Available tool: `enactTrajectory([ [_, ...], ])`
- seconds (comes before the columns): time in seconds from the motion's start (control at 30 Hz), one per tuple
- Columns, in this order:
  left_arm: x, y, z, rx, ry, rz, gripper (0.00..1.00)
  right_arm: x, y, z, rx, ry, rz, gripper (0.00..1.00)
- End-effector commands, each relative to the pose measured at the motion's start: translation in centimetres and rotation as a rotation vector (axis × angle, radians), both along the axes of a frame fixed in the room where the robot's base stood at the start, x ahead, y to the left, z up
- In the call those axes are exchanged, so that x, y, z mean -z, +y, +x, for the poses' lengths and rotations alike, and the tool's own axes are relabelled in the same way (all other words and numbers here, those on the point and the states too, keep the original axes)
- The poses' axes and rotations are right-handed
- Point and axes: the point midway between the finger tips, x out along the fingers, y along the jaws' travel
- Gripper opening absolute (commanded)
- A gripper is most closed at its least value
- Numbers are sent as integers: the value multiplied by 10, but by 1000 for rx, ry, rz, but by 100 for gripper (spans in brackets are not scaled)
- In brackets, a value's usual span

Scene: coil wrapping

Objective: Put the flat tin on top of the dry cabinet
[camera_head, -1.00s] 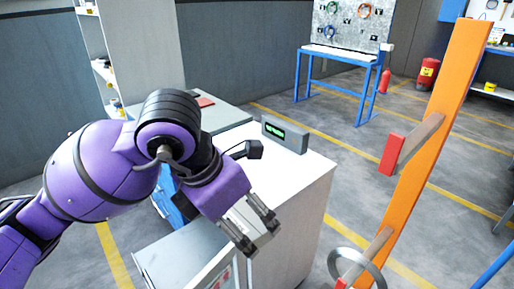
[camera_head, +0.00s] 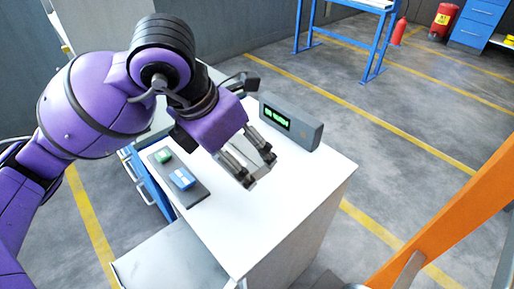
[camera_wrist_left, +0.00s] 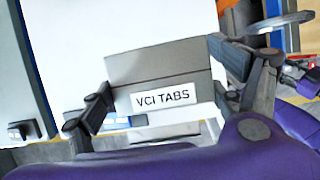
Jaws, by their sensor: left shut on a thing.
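The flat tin (camera_wrist_left: 155,66) is a grey box labelled "VCI TABS" in the left wrist view. My left gripper (camera_head: 259,171) is shut on it, with a finger at each side. In the head view the tin is mostly hidden by the fingers. The dry cabinet (camera_head: 300,190) is a white box with a flat top. My left gripper hangs over the middle of that top, pointing down and to the right. I cannot tell whether the tin touches the top. My right gripper is not in view.
A grey display unit (camera_head: 291,122) with green digits stands at the cabinet's back edge. The top's front right is clear. An orange post (camera_head: 455,225) rises at right.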

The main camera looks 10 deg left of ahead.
Motion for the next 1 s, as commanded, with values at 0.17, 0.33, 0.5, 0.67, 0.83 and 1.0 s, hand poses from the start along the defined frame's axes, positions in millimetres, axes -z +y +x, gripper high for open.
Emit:
enactTrajectory([
  [0.17,14,-10,33,-2,3,-6,53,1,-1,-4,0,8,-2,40],
  [0.33,33,-20,74,-2,2,-5,53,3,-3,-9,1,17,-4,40],
  [0.5,65,-27,103,-2,4,-2,53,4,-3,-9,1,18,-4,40],
  [0.67,84,-31,119,-1,1,-1,53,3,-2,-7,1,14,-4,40],
  [0.83,91,-32,126,-1,0,-2,53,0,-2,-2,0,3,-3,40],
  [1.0,113,-33,131,-2,4,-1,53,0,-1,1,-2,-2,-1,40],
])
